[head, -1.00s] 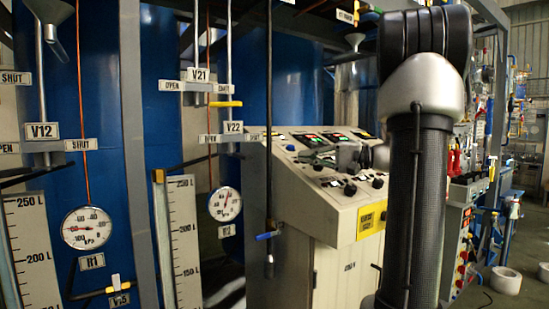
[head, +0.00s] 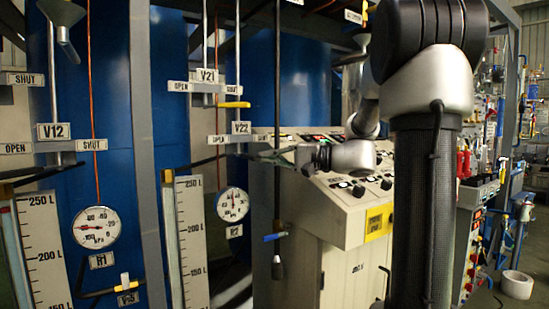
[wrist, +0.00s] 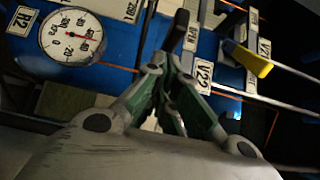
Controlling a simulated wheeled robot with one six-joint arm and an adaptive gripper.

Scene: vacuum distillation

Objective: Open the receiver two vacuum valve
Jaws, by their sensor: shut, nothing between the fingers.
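The receiver two gauge R2 (head: 232,204) hangs below the valve labels V21 (head: 208,75) and V22 (head: 240,127). A yellow lever (head: 232,104) lies roughly level between these labels. The wrist view shows the same yellow lever (wrist: 246,58) at upper right, the V22 label (wrist: 204,70) just right of my fingers and the R2 gauge (wrist: 72,36) at upper left. My gripper (head: 264,156) points left, to the right of and slightly below V22. In the wrist view my gripper (wrist: 174,62) has its fingers together and empty. A dark bar (wrist: 177,30) shows beyond the tips; I cannot tell whether they touch it.
A sloped control console (head: 345,200) stands behind and right of my gripper. Receiver one's V12 label (head: 53,131) and gauge (head: 96,228) are at left. Blue tanks (head: 300,70) stand behind.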

